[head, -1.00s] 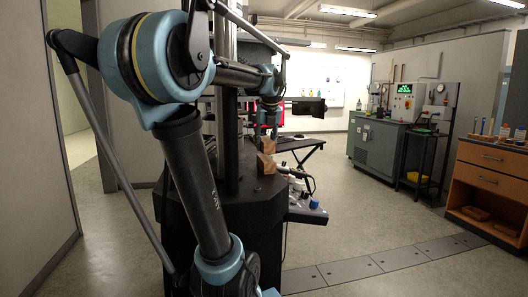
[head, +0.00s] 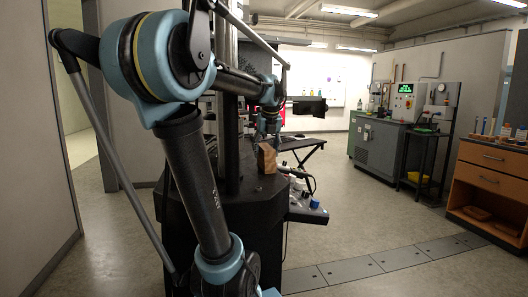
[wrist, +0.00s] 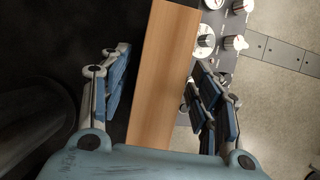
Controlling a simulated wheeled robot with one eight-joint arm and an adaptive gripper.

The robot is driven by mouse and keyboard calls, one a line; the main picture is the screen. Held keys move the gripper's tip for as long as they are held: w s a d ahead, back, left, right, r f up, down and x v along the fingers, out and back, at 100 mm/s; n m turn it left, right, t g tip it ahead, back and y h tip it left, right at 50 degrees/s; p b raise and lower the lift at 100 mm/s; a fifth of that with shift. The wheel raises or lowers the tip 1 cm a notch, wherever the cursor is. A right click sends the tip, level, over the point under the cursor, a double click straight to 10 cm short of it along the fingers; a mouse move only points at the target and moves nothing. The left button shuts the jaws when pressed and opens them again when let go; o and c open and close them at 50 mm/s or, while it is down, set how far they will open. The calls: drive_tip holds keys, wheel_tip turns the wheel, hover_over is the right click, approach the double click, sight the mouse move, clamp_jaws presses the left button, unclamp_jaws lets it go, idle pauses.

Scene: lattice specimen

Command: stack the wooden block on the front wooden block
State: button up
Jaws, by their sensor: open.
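In the head view, brown wood (head: 266,159) stands upright on the dark top of my base, below my gripper (head: 268,136). It looks like one tall shape; I cannot tell where one block ends and another begins. The wrist view shows a long wooden face (wrist: 165,75) running from the top edge to near the gripper's body. My gripper's fingers (wrist: 164,92) are open on either side of it. A gap shows at the left finger; the right one is close, and I cannot tell if it touches. A separate front block cannot be made out.
A panel with white knobs (wrist: 234,42) lies right of the wood in the wrist view. The dark column stands left of it. A grey cabinet (head: 384,146) and a wooden drawer unit (head: 489,181) stand farther right, with open floor between.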

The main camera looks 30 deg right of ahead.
drive_tip(key=v, duration=1.2)
drive_tip(key=shift+s, duration=0.1)
